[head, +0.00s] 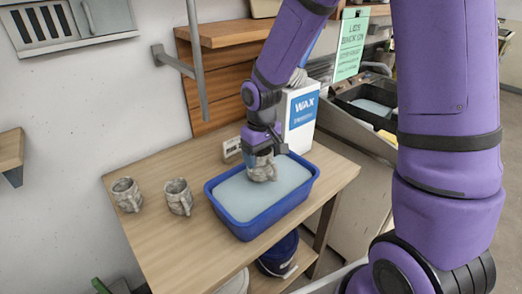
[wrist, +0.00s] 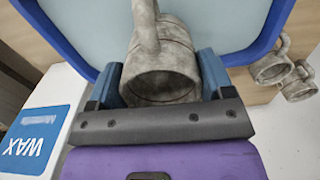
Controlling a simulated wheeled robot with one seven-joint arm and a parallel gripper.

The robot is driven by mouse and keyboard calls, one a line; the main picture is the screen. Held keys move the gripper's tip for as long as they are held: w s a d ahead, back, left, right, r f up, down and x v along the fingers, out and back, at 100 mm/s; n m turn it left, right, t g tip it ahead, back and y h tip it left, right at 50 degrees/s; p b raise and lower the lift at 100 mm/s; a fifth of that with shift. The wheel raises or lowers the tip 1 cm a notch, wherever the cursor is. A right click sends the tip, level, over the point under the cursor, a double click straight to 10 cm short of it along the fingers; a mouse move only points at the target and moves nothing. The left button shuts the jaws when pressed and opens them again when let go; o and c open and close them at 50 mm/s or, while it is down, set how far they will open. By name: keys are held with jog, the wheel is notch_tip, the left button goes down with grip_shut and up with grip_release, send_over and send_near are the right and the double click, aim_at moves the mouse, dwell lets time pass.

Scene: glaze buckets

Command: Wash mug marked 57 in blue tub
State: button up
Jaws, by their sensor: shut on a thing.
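A grey, stone-like mug (head: 261,167) is in my gripper (head: 263,150), over the blue tub (head: 246,229) on the wooden table. The tub holds pale liquid. The mug's base is at or just above the liquid; I cannot tell whether it touches. In the wrist view the mug (wrist: 163,70) sits between both fingers of my gripper (wrist: 160,85), its open end facing the camera and its handle pointing up in the picture. No number can be read on it. Two similar mugs, one at the far left (head: 126,194) and one nearer the tub (head: 178,197), stand upright on the table, unmarked as far as I see.
A white WAX box (head: 298,118) stands close behind the tub, next to my arm. A dark blue bucket (head: 279,257) is under the table (head: 150,238). The table's front left is clear.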

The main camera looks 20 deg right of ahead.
aim_at(257, 179)
jog(key=shift+f, duration=0.1)
jog(key=shift+f, duration=4.2)
jog(key=shift+a, duration=0.15)
jog(key=shift+a, duration=0.45)
jog(key=shift+d, duration=0.1)
jog(key=shift+d, duration=1.1)
jog(key=shift+a, duration=0.15)
jog(key=shift+a, duration=1.05)
